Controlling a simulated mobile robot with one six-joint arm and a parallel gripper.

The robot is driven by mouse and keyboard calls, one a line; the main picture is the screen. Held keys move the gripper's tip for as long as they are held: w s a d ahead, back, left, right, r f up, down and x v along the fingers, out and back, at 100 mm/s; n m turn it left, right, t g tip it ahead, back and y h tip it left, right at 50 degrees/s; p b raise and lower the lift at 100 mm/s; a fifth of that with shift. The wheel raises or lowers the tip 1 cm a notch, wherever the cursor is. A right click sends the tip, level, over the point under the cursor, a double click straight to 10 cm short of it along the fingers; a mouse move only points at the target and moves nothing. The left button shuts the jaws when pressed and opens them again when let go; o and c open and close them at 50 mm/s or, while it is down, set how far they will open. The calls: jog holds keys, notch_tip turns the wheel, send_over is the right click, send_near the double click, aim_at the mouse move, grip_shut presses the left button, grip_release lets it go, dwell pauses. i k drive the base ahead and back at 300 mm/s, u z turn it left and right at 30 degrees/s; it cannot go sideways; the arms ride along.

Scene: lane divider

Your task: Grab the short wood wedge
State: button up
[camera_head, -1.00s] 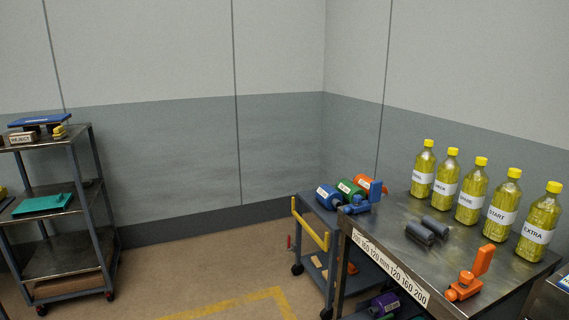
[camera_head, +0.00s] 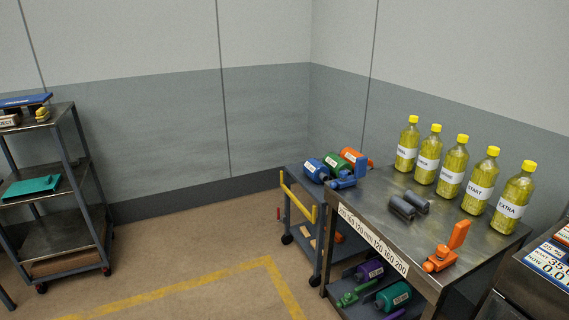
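I cannot make out the short wood wedge for certain. A small tan piece (camera_head: 313,243) lies on the lower shelf of the blue cart, behind its frame, and is too small to identify. My gripper is not in view.
A steel table (camera_head: 440,215) at right holds several yellow bottles (camera_head: 453,163), grey cylinders (camera_head: 402,207) and an orange clamp-like part (camera_head: 440,259). The blue cart (camera_head: 300,208) with a yellow handle stands beside it. A shelf rack (camera_head: 66,150) stands left. The floor (camera_head: 170,270) between is clear.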

aim_at(304, 231)
jog(key=u, duration=0.4)
jog(key=i, duration=1.1)
jog(key=u, duration=0.75)
jog(key=i, duration=3.2)
jog(key=z, duration=0.6)
jog(key=i, duration=0.8)
jog(key=z, duration=0.2)
